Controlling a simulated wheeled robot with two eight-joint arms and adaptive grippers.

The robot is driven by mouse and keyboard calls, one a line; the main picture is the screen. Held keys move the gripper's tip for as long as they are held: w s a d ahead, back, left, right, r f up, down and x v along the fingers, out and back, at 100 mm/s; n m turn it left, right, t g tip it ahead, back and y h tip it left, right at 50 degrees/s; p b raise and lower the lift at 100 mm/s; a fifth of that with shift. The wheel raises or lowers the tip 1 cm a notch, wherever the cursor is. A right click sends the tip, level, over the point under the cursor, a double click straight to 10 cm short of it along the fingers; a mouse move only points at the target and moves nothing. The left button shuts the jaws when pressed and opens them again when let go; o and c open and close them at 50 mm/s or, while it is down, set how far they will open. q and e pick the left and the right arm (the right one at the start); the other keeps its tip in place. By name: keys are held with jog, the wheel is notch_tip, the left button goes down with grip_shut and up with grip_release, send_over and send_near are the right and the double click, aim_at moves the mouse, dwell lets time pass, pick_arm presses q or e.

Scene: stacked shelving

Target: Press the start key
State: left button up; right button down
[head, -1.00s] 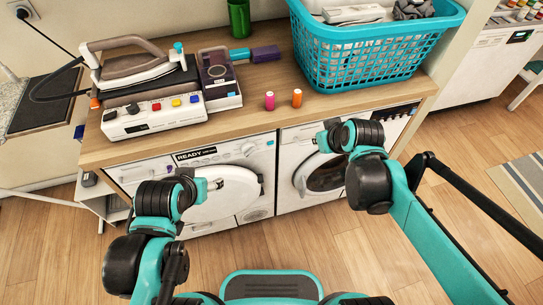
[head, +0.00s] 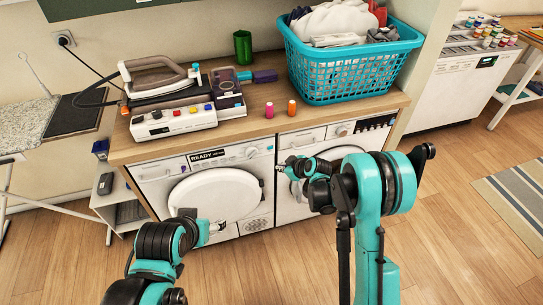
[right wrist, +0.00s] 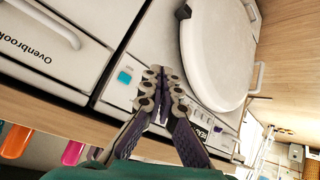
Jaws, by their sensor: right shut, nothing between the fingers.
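The left white machine (head: 225,192) has a front panel with a lit display (head: 207,154) reading READY, a round dial and a small blue key (head: 269,143) at its right end. The blue key also shows in the right wrist view (right wrist: 125,77), left of my fingers; I cannot read a label on it. My right gripper (head: 284,165) is shut and empty, in front of the panel's right end. In the right wrist view its fingertips (right wrist: 164,74) are together beside the blue key, covering part of the panel. My left gripper (head: 217,226) hangs low before the round door; its fingers are too small to judge.
A wooden counter (head: 240,128) runs above the machines. It holds an iron (head: 158,76), a teal laundry basket (head: 345,72), a green cup (head: 243,46) and small pink and orange bottles. A second machine (head: 290,208) stands to the right. The floor in front is clear.

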aim_at(270, 148)
jog(key=shift+s+a+f, duration=0.15)
jog(key=shift+f, duration=0.35)
jog(key=w+a, duration=0.2)
jog(key=w, duration=0.6)
jog(key=shift+w+a+p, duration=0.25)
jog(key=shift+a+p, duration=0.1)
jog(key=shift+p, duration=0.1)
jog(key=shift+w, duration=0.15)
dwell(1.0)
jog(key=shift+w+a, duration=0.15)
jog(key=shift+w, duration=0.05)
